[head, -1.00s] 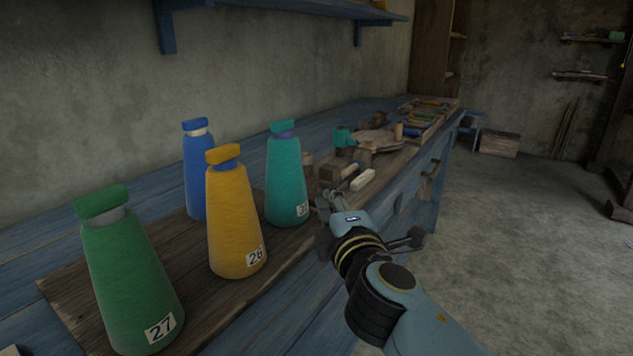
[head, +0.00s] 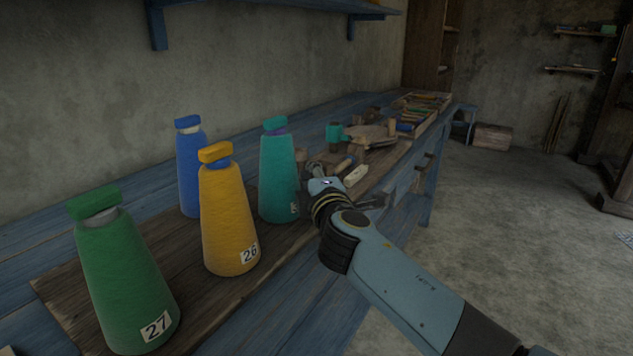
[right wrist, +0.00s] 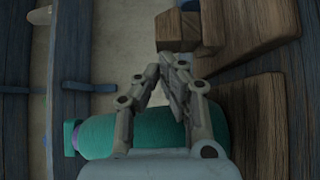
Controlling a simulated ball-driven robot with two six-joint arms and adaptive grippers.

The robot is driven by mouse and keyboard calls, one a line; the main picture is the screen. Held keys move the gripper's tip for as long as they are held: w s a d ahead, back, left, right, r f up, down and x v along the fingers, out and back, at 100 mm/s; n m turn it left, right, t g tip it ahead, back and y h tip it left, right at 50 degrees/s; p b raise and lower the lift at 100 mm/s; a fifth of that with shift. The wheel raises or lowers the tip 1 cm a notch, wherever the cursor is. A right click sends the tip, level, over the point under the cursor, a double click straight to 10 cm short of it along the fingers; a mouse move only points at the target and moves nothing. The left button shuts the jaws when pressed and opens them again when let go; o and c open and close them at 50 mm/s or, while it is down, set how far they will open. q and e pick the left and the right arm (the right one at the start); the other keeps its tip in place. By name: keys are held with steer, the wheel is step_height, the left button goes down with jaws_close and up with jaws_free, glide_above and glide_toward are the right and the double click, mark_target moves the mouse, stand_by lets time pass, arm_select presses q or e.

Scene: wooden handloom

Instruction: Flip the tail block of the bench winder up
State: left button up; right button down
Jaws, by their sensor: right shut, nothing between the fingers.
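My right gripper (head: 315,171) is over the bench, just right of the teal cone (head: 277,180), at the near end of a group of wooden parts. It is shut and empty; its fingertips meet in the right wrist view (right wrist: 164,68). There, a wooden block (right wrist: 178,31) lies just beyond the fingertips, with a larger wooden piece (right wrist: 262,32) beside it. These look like winder parts, but I cannot tell which is the tail block or whether it is tilted. The gripper hides part of this group in the head view. My left gripper is not in view.
Yellow (head: 229,218), green (head: 122,275) and blue (head: 188,167) cones stand close on the left of the blue bench. A pale block (head: 355,176) lies just right of my gripper. A teal piece (head: 334,132) and a long tray (head: 424,105) are further back.

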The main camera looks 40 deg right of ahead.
mark_target(324, 172)
steer(key=shift+w+d, duration=0.15)
steer(key=shift+w, duration=0.05)
steer(key=d, duration=0.1)
steer(key=w+d, duration=0.1)
steer(key=shift+d, duration=0.3)
stand_by(0.4)
